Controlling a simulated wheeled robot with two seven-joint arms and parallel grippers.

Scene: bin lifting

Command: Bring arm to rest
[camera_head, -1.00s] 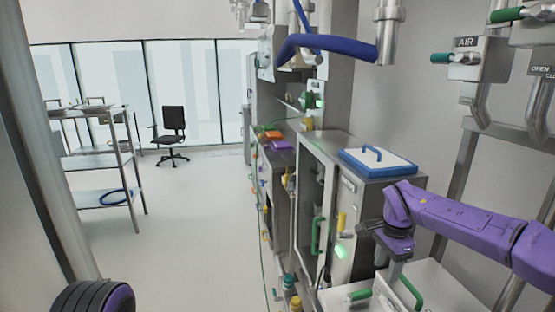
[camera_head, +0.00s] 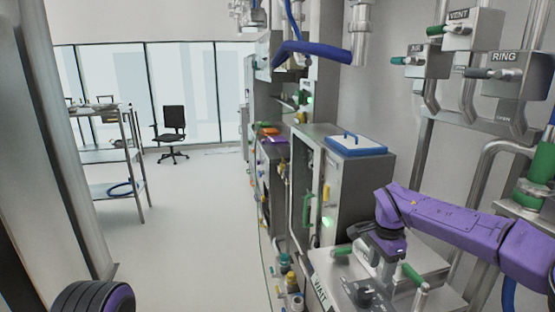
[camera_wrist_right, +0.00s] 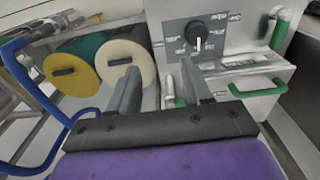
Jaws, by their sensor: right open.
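My right arm (camera_head: 450,222) is purple and reaches in from the right in the head view. Its gripper (camera_head: 368,268) points down over a low grey unit with green handles. In the right wrist view my gripper (camera_wrist_right: 160,80) has its two grey fingers apart, with nothing between them. Beyond the fingers are a panel with a black dial (camera_wrist_right: 196,38) and a cream disc (camera_wrist_right: 125,62). I cannot tell whether the fingers touch anything. My left gripper is not in view.
A grey cabinet (camera_head: 360,185) with a blue-and-white lid (camera_head: 357,146) stands behind the gripper. Valve boxes (camera_head: 517,75) and pipes line the right wall. A blue tube (camera_wrist_right: 45,100) runs beside the gripper. A shelf rack (camera_head: 115,155) and black chair (camera_head: 172,125) stand left; the floor between is clear.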

